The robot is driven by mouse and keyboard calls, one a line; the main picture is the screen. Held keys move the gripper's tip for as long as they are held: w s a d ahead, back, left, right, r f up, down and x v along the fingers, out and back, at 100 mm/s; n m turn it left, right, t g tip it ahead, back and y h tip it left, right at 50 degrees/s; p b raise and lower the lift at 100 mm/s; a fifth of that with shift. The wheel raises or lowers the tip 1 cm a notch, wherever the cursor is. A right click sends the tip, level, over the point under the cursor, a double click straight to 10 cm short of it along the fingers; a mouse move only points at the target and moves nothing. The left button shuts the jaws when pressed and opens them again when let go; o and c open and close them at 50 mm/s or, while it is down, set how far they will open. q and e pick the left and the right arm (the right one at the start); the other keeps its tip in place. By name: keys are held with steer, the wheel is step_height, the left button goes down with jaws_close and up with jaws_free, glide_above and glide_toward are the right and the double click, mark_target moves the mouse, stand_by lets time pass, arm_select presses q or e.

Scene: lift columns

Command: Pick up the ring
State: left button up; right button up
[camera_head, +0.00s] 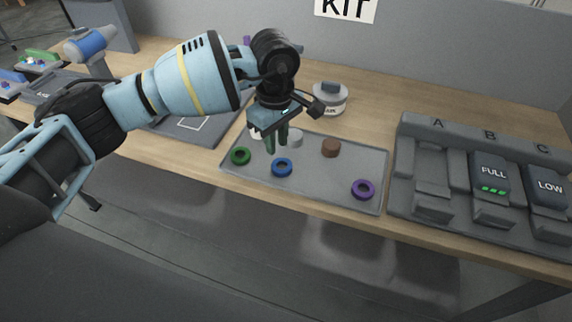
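Three rings lie flat on a grey tray (320,188) on the wooden bench: a green ring (241,156) at the left, a blue ring (282,168) near the middle and a purple ring (363,189) at the right front. My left gripper (276,148) points down over the tray, just behind the blue ring in the picture. Its two dark fingers look parted, with nothing seen between them. I cannot tell its exact height over the tray. The gripper partly hides white pieces (295,138) behind it. My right gripper is not in view.
A brown round piece (331,147) is also on the tray. A white round container (330,98) stands behind it. A grey rack (432,180) marked A, B, C stands right, with blocks reading FULL and LOW. A dark panel (190,127) lies left, partly under my arm.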

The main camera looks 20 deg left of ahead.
mark_target(277, 169)
arm_select(q)
steer(key=shift+s+f+p, duration=0.2)
steer(key=shift+f+p, duration=0.2)
steer(key=shift+f, duration=3.55)
jaws_close()
